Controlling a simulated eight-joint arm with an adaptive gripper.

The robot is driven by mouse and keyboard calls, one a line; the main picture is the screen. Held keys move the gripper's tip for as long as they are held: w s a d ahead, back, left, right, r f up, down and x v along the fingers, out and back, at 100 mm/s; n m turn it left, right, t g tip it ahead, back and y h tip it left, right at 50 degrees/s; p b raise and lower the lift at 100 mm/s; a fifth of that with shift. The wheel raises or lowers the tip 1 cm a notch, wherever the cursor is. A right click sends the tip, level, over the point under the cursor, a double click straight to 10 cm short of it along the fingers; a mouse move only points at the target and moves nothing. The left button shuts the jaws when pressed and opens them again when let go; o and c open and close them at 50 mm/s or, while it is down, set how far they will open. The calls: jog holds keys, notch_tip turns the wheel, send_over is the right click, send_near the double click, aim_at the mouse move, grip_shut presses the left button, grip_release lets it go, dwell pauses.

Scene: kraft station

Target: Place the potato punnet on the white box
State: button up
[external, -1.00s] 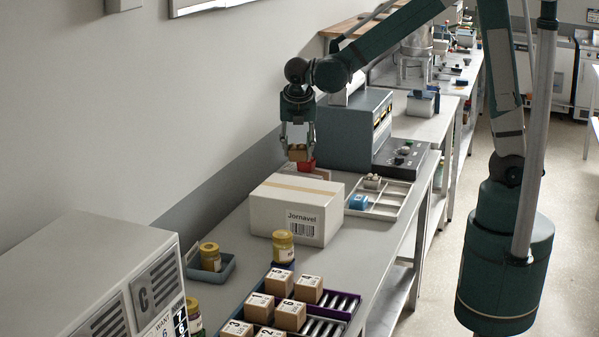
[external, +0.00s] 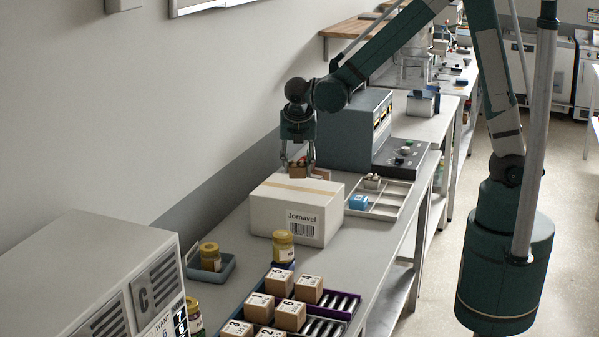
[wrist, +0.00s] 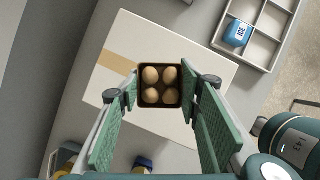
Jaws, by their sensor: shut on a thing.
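The potato punnet (wrist: 160,85) is a small dark brown square tray with several pale potatoes in it. My gripper (wrist: 158,92) is shut on it, one green finger on each side. In the external view my gripper (external: 297,165) points down and holds the punnet (external: 298,172) level, at the far side of the white box's top. The white box (external: 265,209) is a closed carton with tan tape and a "Jornavel" label. In the wrist view the white box (wrist: 125,45) lies beneath the punnet. I cannot tell whether the punnet touches it.
A divided tray (external: 390,203) with a blue ICE block (external: 358,202) stands right of the box. A grey machine (external: 352,130) stands behind. A yellow-lidded jar (external: 283,246) and a rack of numbered cubes (external: 292,314) are in front.

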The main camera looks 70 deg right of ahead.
aim_at(298, 176)
jog(key=shift+f, duration=2.1)
jog(key=shift+f, duration=0.15)
jog(key=o, duration=1)
jog(key=shift+c, duration=0.2)
jog(key=shift+r, duration=0.2)
jog(key=v, duration=1.2)
